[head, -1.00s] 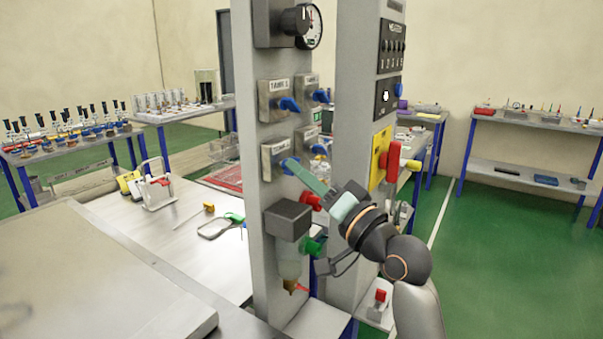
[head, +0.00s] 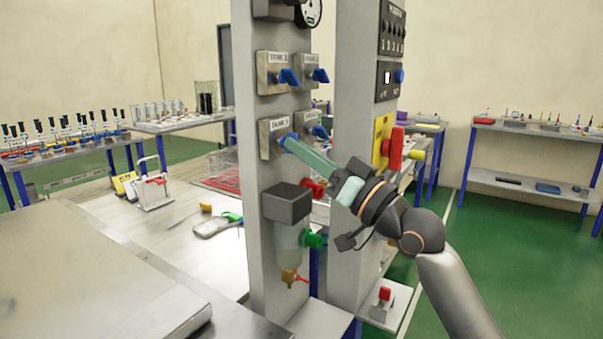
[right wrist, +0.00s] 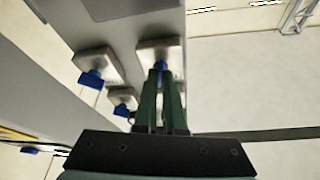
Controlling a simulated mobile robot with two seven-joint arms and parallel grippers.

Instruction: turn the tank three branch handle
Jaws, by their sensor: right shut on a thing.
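The lower left valve block (head: 268,128) on the near grey post carries a label, too small to read with certainty, that looks like tank 3. Its small blue handle (head: 283,141) is mostly hidden by my right gripper (head: 288,144). The green fingers reach it from the lower right and are shut on it. In the right wrist view, the fingers (right wrist: 160,78) close around a blue handle (right wrist: 161,66) below a pale block. My left gripper is not in view.
Other blue handles sit close by: upper left (head: 289,77), upper right (head: 320,75) and lower right (head: 320,131). Below my gripper are a red knob (head: 313,187), a dark box (head: 287,202) and a green knob (head: 315,240). A second post (head: 355,120) stands right behind.

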